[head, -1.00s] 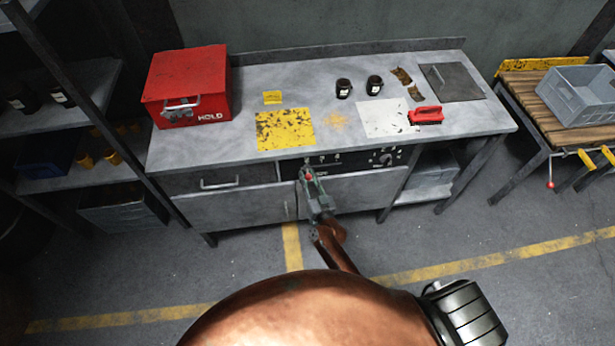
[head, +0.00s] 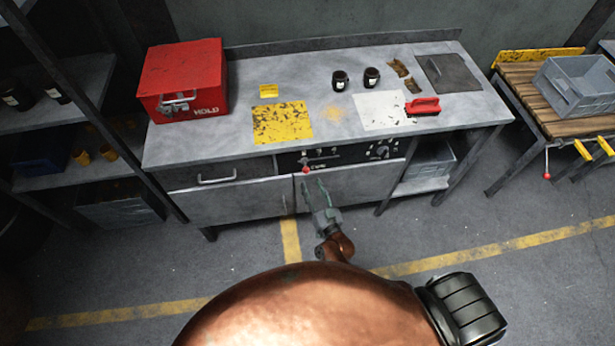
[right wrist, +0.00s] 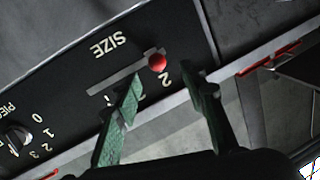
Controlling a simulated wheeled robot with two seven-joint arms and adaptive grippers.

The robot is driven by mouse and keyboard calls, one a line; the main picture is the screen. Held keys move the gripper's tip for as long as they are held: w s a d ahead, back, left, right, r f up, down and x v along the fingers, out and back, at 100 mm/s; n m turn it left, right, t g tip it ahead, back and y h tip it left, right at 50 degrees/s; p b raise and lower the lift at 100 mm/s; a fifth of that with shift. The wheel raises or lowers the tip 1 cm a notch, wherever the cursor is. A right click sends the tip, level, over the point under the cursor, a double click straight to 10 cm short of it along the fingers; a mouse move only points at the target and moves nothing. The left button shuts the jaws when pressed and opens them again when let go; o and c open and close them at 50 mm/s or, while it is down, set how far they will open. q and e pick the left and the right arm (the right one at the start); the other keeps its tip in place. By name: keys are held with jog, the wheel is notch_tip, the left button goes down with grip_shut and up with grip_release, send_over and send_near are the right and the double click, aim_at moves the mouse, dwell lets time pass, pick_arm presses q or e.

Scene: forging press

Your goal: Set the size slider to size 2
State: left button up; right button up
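The size slider is a slot in the black control panel (head: 345,155) on the bench front, with a red knob (head: 306,169). In the right wrist view the panel looks upside down. There the red knob (right wrist: 157,62) sits at the right end of the slot, beside the printed "2" (right wrist: 165,81). Other marks along the slot are partly hidden by a finger. My right gripper (right wrist: 161,82) is open and empty, its green fingers apart just short of the knob. In the head view my right gripper (head: 313,184) is just below the knob. My left gripper is not in view.
A dial (right wrist: 20,135) marked "PIECES" is on the same panel. Cabinet doors (head: 345,190) lie below it. On the bench (head: 240,85) are a red "HOLD" box (head: 183,80), dark jars (head: 340,80) and a red-handled brush (head: 423,106). The floor in front is clear.

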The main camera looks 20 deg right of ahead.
jog(key=shift+s, duration=1.75)
jog(key=s+d+f+n+g, duration=0.1)
jog(key=s+f+g, duration=0.2)
jog(key=s+f, duration=0.5)
jog(key=s+f+n+g+y, duration=0.15)
jog(key=s+f, duration=0.25)
jog(key=f, duration=0.8)
jog(key=s+d+f+n+g, duration=0.1)
jog(key=s+f+g, duration=0.4)
jog(key=f, duration=0.5)
jog(key=s+d+f+g, duration=0.2)
jog(key=s+f, duration=0.3)
jog(key=s, duration=0.6)
jog(key=s+d+f+g+h, duration=0.1)
jog(key=s+d+f+g, duration=0.2)
jog(key=s, duration=0.9)
jog(key=s+d+f+g, duration=0.3)
jog(key=s+f, duration=0.4)
jog(key=s, duration=0.4)
jog(key=shift+s+h, duration=0.35)
jog(key=shift+c, duration=0.2)
